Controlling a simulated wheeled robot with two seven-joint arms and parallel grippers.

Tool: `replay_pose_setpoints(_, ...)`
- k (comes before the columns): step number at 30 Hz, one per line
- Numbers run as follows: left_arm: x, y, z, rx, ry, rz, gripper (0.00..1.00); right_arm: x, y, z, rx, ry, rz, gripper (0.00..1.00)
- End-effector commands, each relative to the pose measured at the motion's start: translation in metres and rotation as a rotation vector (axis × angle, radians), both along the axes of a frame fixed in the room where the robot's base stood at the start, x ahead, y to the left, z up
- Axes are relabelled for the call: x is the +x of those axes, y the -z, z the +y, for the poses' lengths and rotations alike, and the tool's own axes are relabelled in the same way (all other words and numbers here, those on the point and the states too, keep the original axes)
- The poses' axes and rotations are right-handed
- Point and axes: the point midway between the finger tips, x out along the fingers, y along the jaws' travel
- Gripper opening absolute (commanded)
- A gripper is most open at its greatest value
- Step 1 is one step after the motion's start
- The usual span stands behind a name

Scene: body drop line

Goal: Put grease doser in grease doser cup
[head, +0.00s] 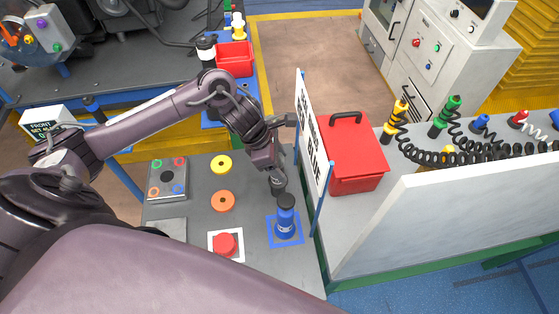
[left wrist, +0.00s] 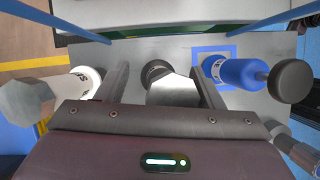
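My left gripper (head: 276,180) reaches down over the grey table by the sign. In the left wrist view, its two fingers (left wrist: 160,75) are apart. A grey-topped item with a dark collar (left wrist: 170,88) shows between them, with a gap at its left side; I cannot tell whether it touches the right finger. A blue bottle with a dark cap (head: 286,218) stands upright on a blue-outlined square, also at right in the left wrist view (left wrist: 238,73). A white bottle with a grey top (left wrist: 80,84) stands at left there. No label identifies the grease doser or its cup. My right gripper is not seen.
A sign panel (head: 310,135) and red toolbox (head: 355,152) stand close to the right. The table holds yellow (head: 221,164) and orange (head: 223,201) discs, a red button (head: 225,244) and a dark plate (head: 167,180). A red bin (head: 235,58) is behind.

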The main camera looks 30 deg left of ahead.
Motion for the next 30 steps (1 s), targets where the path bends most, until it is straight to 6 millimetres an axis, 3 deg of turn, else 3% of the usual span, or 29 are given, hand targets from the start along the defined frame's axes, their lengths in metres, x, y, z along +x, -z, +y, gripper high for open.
replay_pose_setpoints(8, 0.000, -0.001, 0.000, 0.000, 0.000, 0.000, 0.61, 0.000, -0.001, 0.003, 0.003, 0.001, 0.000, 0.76)
replay_pose_setpoints(15, 0.000, -0.021, 0.000, -0.001, -0.001, -0.001, 0.61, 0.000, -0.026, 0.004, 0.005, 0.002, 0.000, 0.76)
replay_pose_setpoints(16, 0.000, -0.021, 0.005, 0.001, 0.000, -0.007, 0.61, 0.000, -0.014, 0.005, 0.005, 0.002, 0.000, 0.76)
replay_pose_setpoints(24, -0.013, -0.077, 0.029, 0.003, 0.000, -0.007, 0.61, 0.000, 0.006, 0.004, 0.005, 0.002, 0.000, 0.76)
replay_pose_setpoints(30, -0.021, -0.109, 0.041, 0.002, -0.001, -0.004, 0.61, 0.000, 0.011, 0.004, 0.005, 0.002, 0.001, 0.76)
